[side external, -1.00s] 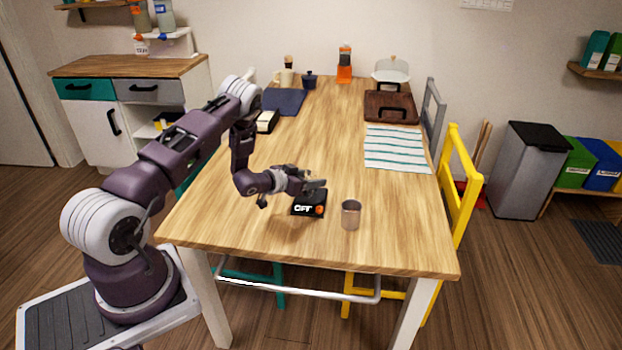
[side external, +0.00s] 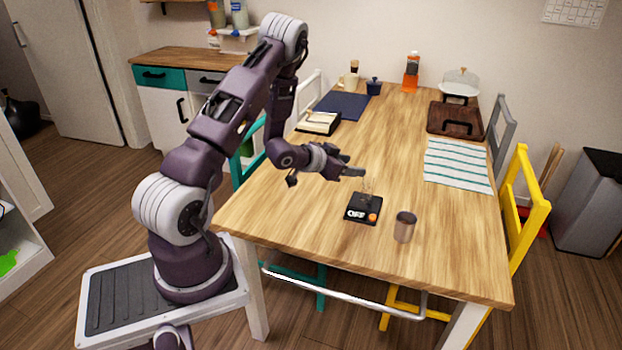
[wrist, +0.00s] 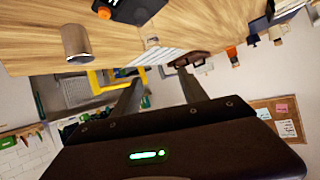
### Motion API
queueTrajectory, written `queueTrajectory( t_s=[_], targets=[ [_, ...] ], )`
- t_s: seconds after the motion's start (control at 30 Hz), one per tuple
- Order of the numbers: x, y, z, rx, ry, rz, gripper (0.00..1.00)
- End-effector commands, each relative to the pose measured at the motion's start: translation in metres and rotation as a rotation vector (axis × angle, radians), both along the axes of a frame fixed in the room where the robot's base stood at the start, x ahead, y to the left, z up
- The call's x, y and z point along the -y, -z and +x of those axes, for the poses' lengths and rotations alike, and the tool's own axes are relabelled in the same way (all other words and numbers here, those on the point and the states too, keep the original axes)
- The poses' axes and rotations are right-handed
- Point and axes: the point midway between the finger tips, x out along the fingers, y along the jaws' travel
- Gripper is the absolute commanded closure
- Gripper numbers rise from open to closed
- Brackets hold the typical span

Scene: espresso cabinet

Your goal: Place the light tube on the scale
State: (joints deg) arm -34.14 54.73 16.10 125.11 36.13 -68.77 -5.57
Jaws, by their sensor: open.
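The black scale (side external: 363,208) lies on the near part of the wooden table, with "OFF" on its front and an orange knob. A small clear tube (side external: 367,189), likely the light tube, appears to stand upright on the scale's back part. It also shows as a pale shape beside the scale in the wrist view (wrist: 152,42). My gripper (side external: 355,171) is above and behind the scale, apart from the tube. In the wrist view its two fingers (wrist: 158,80) are spread with nothing between them.
A metal cup (side external: 404,227) stands on the table just right of the scale. A yellow chair (side external: 524,205) is at the right edge. The table's middle is clear.

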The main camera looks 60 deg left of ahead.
Motion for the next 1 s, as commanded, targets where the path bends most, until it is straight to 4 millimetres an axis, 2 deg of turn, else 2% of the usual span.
queueTrajectory(
  t_s=[0.03, 0.1, 0.17, 0.2, 0.27, 0.3, 0.37, 0.4, 0.5, 0.6, 0.63, 0.73, 1.0],
  targets=[
    [0.009, -0.037, 0.012, -0.023, -0.012, 0.038, 0.49],
    [0.026, -0.081, 0.015, -0.083, -0.045, 0.063, 0.49],
    [0.049, -0.119, 0.008, -0.132, -0.071, 0.067, 0.49],
    [0.068, -0.143, -0.003, -0.169, -0.081, 0.059, 0.49],
    [0.102, -0.175, -0.029, -0.222, -0.089, 0.035, 0.49],
    [0.127, -0.193, -0.052, -0.26, -0.086, 0.011, 0.49],
    [0.166, -0.213, -0.094, -0.32, -0.064, -0.029, 0.49],
    [0.19, -0.221, -0.124, -0.361, -0.042, -0.056, 0.49],
    [0.238, -0.228, -0.198, -0.46, 0.028, -0.111, 0.49],
    [0.265, -0.225, -0.252, -0.535, 0.09, -0.14, 0.49],
    [0.27, -0.224, -0.264, -0.55, 0.104, -0.145, 0.49],
    [0.278, -0.221, -0.284, -0.582, 0.127, -0.155, 0.49],
    [0.278, -0.22, -0.285, -0.588, 0.127, -0.156, 0.49]
  ],
)
